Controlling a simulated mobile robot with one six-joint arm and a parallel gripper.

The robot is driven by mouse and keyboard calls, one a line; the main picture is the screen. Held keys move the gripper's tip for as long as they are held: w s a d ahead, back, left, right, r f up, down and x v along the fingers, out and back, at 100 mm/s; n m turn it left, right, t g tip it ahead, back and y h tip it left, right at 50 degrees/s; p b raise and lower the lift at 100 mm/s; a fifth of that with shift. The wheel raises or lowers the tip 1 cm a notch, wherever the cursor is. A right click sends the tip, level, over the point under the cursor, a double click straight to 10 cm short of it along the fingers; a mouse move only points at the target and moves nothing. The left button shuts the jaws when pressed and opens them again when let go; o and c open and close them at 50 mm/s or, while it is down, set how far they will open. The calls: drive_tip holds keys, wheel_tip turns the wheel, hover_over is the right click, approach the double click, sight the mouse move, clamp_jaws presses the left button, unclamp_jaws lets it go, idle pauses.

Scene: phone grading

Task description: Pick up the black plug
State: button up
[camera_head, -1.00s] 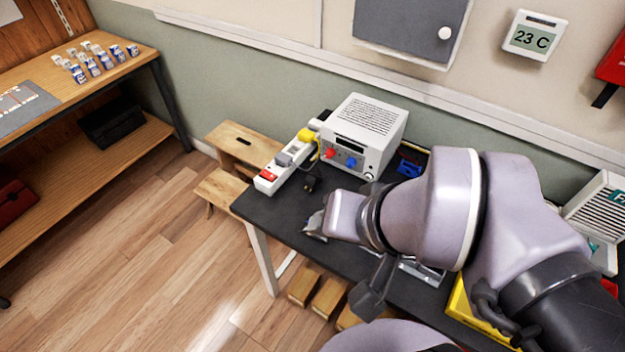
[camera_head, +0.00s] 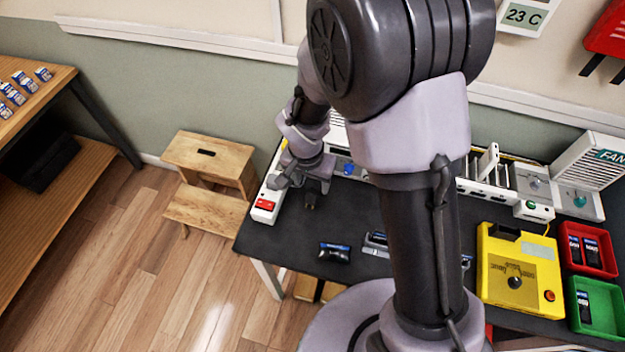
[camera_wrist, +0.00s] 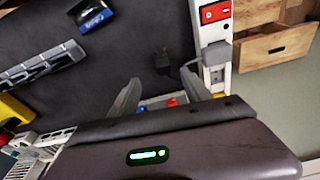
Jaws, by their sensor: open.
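The black plug (camera_wrist: 163,60) lies on the dark tabletop beside the white power strip in the wrist view, with its cord running next to it. It also shows small in the head view (camera_head: 311,200), just below my gripper (camera_head: 305,182). In the wrist view my gripper (camera_wrist: 160,77) is open and empty, its two fingers pointing toward the plug, one on either side of its line. The plug appears just beyond the fingertips, untouched. The white power strip (camera_head: 264,214) with a red switch lies left of the plug in the head view; a grey plug (camera_wrist: 215,53) sits in it.
A black-and-blue object (camera_head: 334,252) lies near the table's front edge. A yellow box (camera_head: 490,285), a red bin (camera_head: 569,264) and a green bin (camera_head: 574,325) stand at right. A wooden step stool (camera_head: 205,212) stands left of the table. The tabletop around the plug is mostly clear.

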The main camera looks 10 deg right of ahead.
sight(312, 193)
drive_tip(key=f+b, duration=0.1)
drive_tip(key=f, duration=0.2)
drive_tip(key=w+f+b, duration=0.1)
drive_tip(key=f, duration=0.3)
drive_tip(key=w+f+b, duration=0.1)
drive_tip(key=f, duration=0.2)
drive_tip(key=shift+d+f, duration=0.15)
clamp_jaws()
